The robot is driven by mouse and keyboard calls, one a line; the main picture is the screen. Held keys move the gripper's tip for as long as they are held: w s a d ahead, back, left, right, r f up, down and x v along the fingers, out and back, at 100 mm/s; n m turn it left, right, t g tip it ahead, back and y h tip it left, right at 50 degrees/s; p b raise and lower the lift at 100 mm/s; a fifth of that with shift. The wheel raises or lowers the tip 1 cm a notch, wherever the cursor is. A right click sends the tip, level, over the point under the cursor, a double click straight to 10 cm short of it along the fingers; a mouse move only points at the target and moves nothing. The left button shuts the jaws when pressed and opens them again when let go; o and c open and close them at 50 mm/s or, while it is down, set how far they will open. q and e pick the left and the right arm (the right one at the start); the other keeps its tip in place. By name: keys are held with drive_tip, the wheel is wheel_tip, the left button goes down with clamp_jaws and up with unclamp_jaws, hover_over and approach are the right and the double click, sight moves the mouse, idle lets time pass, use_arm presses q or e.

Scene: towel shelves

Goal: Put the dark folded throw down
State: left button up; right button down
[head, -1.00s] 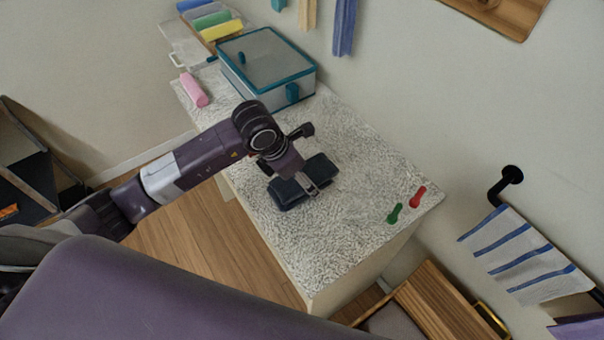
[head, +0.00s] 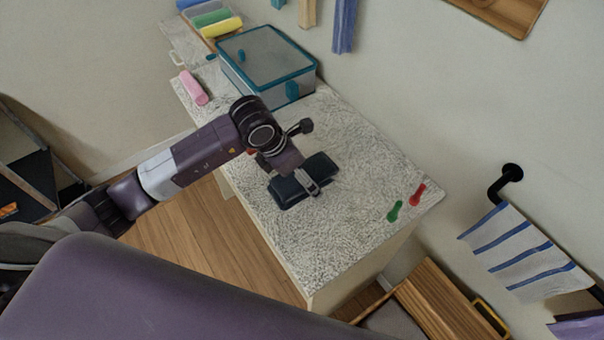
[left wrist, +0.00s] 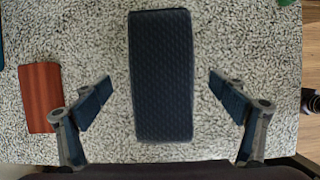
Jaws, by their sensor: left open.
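The dark folded throw (head: 290,189) lies on the speckled white top of the cabinet (head: 340,235) in the head view. In the left wrist view the throw (left wrist: 161,76) is a dark quilted block, upright in the picture between my fingers. My left gripper (head: 309,180) is right at the throw. In the left wrist view my left gripper (left wrist: 160,98) is open, one finger on each side of the throw, with a gap of speckled surface on both sides. My right gripper is not in view.
A teal-edged box (head: 266,65) and a pink roll (head: 193,88) stand at the back. Green (head: 395,211) and red (head: 417,195) small items lie at the right. A reddish-brown block (left wrist: 41,96) lies left of the gripper. The surface in front of the throw is clear.

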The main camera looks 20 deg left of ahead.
use_arm(q)
drive_tip(key=b+v, duration=0.2)
drive_tip(key=v, duration=0.7)
drive_tip(key=shift+s+a+r+b, duration=0.1)
drive_tip(key=shift+a+r+b, duration=0.05)
drive_tip(key=shift+r+b, duration=0.2)
drive_tip(key=shift+s+a+r, duration=0.15)
drive_tip(key=shift+s+r, duration=0.15)
drive_tip(key=shift+r, duration=0.4)
